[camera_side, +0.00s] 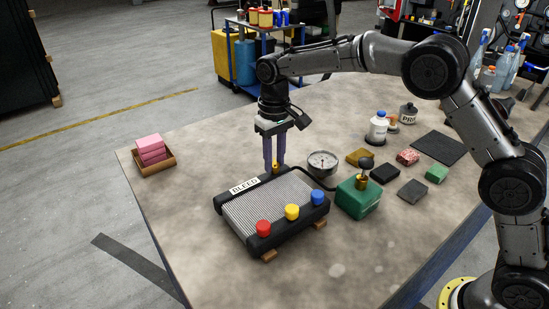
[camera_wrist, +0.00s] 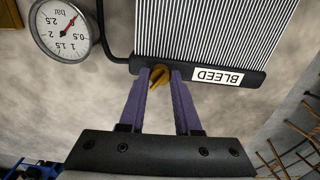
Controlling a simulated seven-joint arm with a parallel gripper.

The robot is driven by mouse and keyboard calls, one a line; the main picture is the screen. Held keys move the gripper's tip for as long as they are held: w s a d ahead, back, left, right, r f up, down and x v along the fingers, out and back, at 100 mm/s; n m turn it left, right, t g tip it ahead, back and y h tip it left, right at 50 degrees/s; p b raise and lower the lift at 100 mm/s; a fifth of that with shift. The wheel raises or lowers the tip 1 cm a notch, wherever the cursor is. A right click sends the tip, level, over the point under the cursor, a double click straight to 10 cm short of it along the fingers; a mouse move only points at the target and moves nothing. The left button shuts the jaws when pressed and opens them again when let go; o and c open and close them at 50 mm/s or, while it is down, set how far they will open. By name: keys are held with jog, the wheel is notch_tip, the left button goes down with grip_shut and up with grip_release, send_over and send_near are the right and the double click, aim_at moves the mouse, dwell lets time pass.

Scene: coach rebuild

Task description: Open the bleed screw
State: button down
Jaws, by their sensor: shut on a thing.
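The bleed screw (camera_wrist: 159,76) is a small brass-coloured screw with a slotted or winged head, at the edge of the black radiator beside the white BLEED label (camera_wrist: 217,77). In the side view the screw (camera_side: 275,165) shows at the far edge of the radiator (camera_side: 272,208). My gripper (camera_wrist: 160,78), with two purple fingers, points down and is shut on the bleed screw, one finger on each side. In the side view my gripper (camera_side: 274,164) hides part of the screw. The pressure gauge (camera_wrist: 62,28) has its red needle pointing to the upper right.
Red (camera_side: 263,228), yellow (camera_side: 292,212) and blue (camera_side: 317,198) caps stand along the radiator's near edge. A green pump box (camera_side: 357,198) stands to the right, with a black hose by the gauge. A wooden tray (camera_side: 154,163) holds pink blocks. The table's front is clear.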

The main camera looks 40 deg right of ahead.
aim_at(274, 161)
jog(key=n, duration=0.5)
jog(key=shift+r+n, duration=0.1)
jog(key=shift+n, duration=0.3)
dwell(0.4)
jog(key=c, duration=0.6)
grip_release()
notch_tip(274, 161, up, 14)
